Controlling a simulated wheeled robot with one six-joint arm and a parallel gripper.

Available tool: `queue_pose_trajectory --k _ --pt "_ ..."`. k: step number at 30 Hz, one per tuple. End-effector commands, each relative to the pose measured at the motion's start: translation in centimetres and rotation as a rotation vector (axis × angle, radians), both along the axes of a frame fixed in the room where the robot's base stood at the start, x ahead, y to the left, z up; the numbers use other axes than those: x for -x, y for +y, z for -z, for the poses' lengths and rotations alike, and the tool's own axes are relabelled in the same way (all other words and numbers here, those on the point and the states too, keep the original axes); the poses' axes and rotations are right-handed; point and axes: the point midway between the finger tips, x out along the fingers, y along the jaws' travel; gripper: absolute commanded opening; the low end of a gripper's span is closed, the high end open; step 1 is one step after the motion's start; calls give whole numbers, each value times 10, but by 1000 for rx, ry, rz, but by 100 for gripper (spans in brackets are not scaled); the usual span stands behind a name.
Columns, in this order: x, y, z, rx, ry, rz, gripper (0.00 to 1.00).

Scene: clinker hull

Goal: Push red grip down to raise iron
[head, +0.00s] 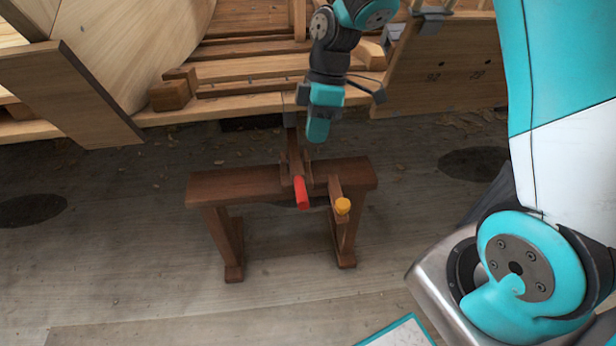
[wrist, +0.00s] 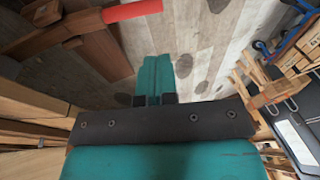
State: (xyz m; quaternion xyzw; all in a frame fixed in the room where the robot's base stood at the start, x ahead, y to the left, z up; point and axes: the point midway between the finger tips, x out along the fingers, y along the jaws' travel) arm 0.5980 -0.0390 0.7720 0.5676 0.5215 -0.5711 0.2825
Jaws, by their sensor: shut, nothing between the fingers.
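The red grip (head: 301,192) is the near end of a wooden lever lying across a dark brown trestle (head: 236,185) in the head view. In the wrist view the red grip (wrist: 132,11) shows at the top, left of the fingers. My gripper (head: 317,130) is shut and empty, above and beyond the trestle, near the lever's far part. In the wrist view the teal fingers (wrist: 155,75) are together and apart from the red grip. The iron (head: 291,101) seems to be the dark piece at the lever's far end, partly hidden by my gripper.
The floor (head: 120,250) left of and in front of the trestle is clear.

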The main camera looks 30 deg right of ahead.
Motion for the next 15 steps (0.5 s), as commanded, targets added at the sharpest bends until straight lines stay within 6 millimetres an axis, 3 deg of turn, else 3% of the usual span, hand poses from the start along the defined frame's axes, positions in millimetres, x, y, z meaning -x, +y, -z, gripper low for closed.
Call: queue_pose_trajectory --k 5,15 --pt "6 6 23 1 5 -2 0" --pt "20 26 92 1 5 -2 0"
